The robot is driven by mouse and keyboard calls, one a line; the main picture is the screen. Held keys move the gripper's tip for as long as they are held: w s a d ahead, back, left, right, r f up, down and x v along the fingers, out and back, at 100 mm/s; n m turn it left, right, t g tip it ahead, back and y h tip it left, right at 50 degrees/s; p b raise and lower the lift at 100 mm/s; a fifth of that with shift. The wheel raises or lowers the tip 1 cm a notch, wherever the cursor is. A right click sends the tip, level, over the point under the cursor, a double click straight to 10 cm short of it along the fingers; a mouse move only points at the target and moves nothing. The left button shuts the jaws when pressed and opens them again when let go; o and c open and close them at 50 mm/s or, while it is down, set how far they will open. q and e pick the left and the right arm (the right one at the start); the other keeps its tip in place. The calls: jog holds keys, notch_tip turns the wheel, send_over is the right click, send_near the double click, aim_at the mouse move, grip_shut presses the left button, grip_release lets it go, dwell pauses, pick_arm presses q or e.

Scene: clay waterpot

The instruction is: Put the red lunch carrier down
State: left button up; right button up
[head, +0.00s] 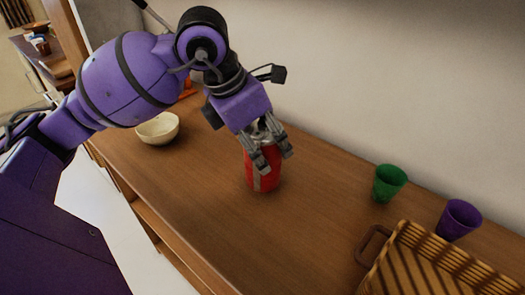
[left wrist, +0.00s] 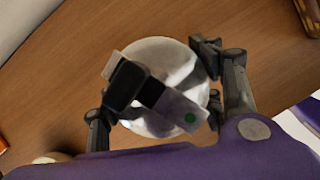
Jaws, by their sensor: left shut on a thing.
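The red lunch carrier (head: 262,179) is a red cylinder with a metal top, upright at the middle of the wooden counter (head: 215,205). My left gripper (head: 270,160) comes down on it from above, with its fingers around the upper part. In the left wrist view, the carrier's round silvery lid (left wrist: 160,70) with a dark handle or clasp lies between the two fingers of my left gripper (left wrist: 160,100). The carrier's base appears at or very near the counter; I cannot tell whether it touches. My right gripper is not in view.
A cream bowl (head: 158,128) stands to the left on the counter. A green cup (head: 389,182), a purple cup (head: 458,219) and a striped wicker basket (head: 430,262) with a handle stand to the right. The wall runs behind. Bare counter surrounds the carrier.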

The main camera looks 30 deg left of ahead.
aim_at(249, 131)
pick_arm(q)
jog(key=shift+f, duration=1.1)
jog(key=shift+f, duration=0.2)
jog(key=o, duration=1.7)
jog(key=shift+s+a+r, duration=0.1)
jog(key=shift+s+r, duration=0.05)
jog(key=shift+r, duration=0.4)
jog(key=v, duration=1.1)
jog(key=shift+r, duration=0.15)
